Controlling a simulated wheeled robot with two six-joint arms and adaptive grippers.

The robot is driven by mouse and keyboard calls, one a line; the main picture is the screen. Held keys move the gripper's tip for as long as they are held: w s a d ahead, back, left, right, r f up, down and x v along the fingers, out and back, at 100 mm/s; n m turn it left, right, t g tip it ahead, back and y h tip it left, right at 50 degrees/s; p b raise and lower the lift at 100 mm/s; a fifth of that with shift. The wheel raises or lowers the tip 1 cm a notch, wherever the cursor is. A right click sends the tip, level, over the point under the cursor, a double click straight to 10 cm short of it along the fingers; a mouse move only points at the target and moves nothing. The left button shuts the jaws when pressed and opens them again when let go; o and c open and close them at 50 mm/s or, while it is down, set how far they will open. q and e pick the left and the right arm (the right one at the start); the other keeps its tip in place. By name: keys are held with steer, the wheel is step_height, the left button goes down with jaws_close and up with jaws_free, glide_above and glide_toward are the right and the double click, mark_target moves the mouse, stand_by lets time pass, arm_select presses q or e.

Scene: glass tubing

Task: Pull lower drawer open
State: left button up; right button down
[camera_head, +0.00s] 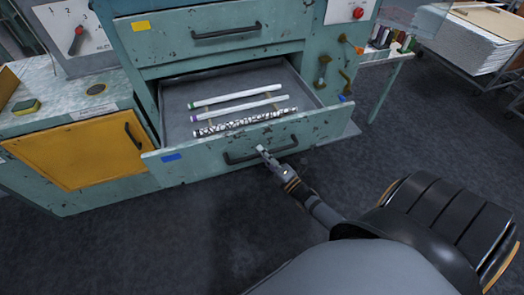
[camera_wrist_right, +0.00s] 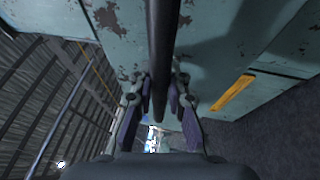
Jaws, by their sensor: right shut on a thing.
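The lower drawer (camera_head: 205,163) of the teal cabinet stands open, pulled out from the cabinet. A dark bar handle (camera_head: 245,157) runs across its front. Inside lie glass tubes: one with a green end (camera_head: 236,96), one with a purple end (camera_head: 240,107) and a speckled one (camera_head: 243,123). My right gripper (camera_head: 262,150) is at the middle of the handle, shut on it. In the right wrist view the handle (camera_wrist_right: 162,50) runs between the two fingers (camera_wrist_right: 160,103). My left gripper is not in view.
The upper drawer (camera_head: 215,30) above is shut. A side table (camera_head: 385,60) stands at the right. The floor (camera_head: 190,235) before the drawer is clear.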

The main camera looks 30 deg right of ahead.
steer(key=shift+s, duration=0.1)
stand_by(0.3)
steer(key=c, duration=1.3)
jaws_free()
steer(key=v, duration=1.2)
steer(key=shift+f, duration=0.1)
